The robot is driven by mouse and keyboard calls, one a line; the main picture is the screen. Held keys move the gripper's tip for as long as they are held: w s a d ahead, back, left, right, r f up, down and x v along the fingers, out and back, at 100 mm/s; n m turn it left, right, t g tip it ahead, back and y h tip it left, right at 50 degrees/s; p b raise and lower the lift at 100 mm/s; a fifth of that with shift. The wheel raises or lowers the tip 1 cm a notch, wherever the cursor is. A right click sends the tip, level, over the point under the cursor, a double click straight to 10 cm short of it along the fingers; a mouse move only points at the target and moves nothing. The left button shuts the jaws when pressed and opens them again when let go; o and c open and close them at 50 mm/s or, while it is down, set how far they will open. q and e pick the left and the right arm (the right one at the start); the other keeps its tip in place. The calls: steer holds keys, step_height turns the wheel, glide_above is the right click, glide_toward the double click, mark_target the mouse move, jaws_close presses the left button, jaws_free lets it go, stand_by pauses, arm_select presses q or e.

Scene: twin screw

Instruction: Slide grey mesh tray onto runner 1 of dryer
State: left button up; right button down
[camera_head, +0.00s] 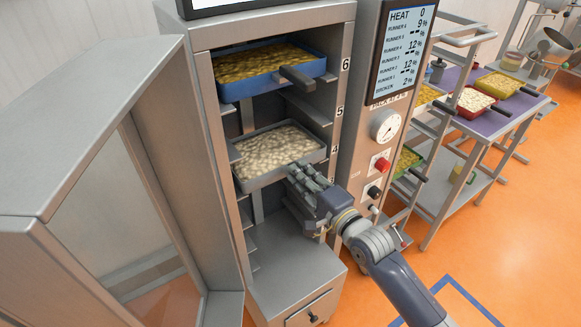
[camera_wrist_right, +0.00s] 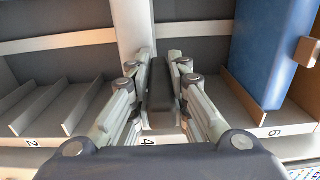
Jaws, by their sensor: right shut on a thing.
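The grey mesh tray (camera_head: 265,179), filled with pale pieces, is inside the open dryer (camera_head: 206,120), level with about the label 4. Its front edge is near the cabinet opening. My right gripper (camera_head: 298,178) is at the tray's front right and covers its handle in the head view. In the right wrist view the gripper (camera_wrist_right: 160,85) is shut on the tray's dark handle (camera_wrist_right: 160,105), near the label 4. Whether the tray rests on a runner is hidden. Runner 1, low in the cabinet, cannot be made out clearly. My left gripper is not in view.
A blue tray (camera_head: 240,90) of yellow pieces sits higher, at label 6. The dryer door (camera_head: 95,150) stands open at the left. A control panel (camera_head: 385,130) is right of the opening. A rack and a table (camera_head: 470,105) with trays stand further right.

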steer(key=shift+r, duration=0.2)
steer(key=shift+s+d+p, duration=0.3)
steer(key=shift+s+p, duration=0.1)
steer(key=p+v, duration=0.4)
steer(key=v, duration=1.2)
steer(key=shift+p, duration=0.35)
steer(key=p+v, duration=0.1)
steer(key=v, duration=0.2)
steer(key=shift+s+d, duration=0.15)
steer(key=shift+s, duration=0.05)
steer(key=shift+w, duration=0.1)
